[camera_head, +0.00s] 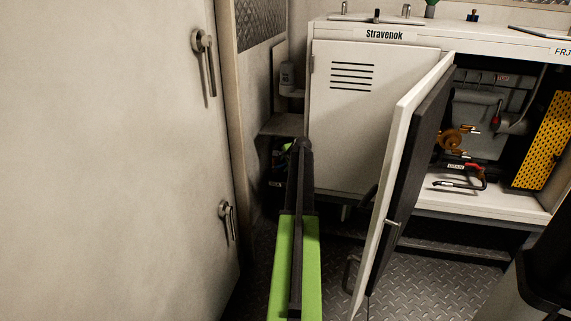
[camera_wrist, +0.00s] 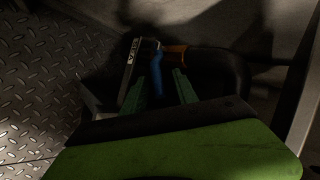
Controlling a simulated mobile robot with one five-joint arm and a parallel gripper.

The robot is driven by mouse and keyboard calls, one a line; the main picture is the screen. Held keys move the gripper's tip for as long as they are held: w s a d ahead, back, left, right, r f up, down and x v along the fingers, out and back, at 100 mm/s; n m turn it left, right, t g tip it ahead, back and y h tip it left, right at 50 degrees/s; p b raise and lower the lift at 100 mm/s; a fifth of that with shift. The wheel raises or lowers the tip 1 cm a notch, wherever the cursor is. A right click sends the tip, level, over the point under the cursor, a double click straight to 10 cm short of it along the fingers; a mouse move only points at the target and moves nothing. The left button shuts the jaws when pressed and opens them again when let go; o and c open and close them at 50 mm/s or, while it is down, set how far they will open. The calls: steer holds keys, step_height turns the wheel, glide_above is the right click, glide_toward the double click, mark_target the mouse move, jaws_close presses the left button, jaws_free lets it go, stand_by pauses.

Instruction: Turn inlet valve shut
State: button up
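A blue valve lever (camera_wrist: 156,80) shows in the wrist view, with an orange-brown fitting (camera_wrist: 175,56) to its right and a white label plate (camera_wrist: 132,58) to its left. The label is too dark and small to read surely. My gripper (camera_wrist: 160,76) is open, with one dark green finger on each side of the lever. I cannot tell whether either finger touches it. In the head view, my arm reaches into the dark recess left of the white cabinet, and my gripper (camera_head: 288,148) is mostly hidden behind the arm. The lever is not clearly visible there.
The white cabinet (camera_head: 350,120) has an open door (camera_head: 395,170) standing close to my arm's right. Inside are pipes and a red-handled part (camera_head: 472,178). A large pale door (camera_head: 110,150) fills the left. A black hose (camera_wrist: 235,65) curves right of the valve. Tread-plate floor (camera_head: 440,285) lies below.

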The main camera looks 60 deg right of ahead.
steer(key=shift+a, duration=0.1)
steer(key=shift+a+r+p, duration=0.15)
steer(key=shift+r+p, duration=0.15)
steer(key=p+v, duration=1.2)
steer(key=v, duration=0.5)
steer(key=shift+d, duration=0.2)
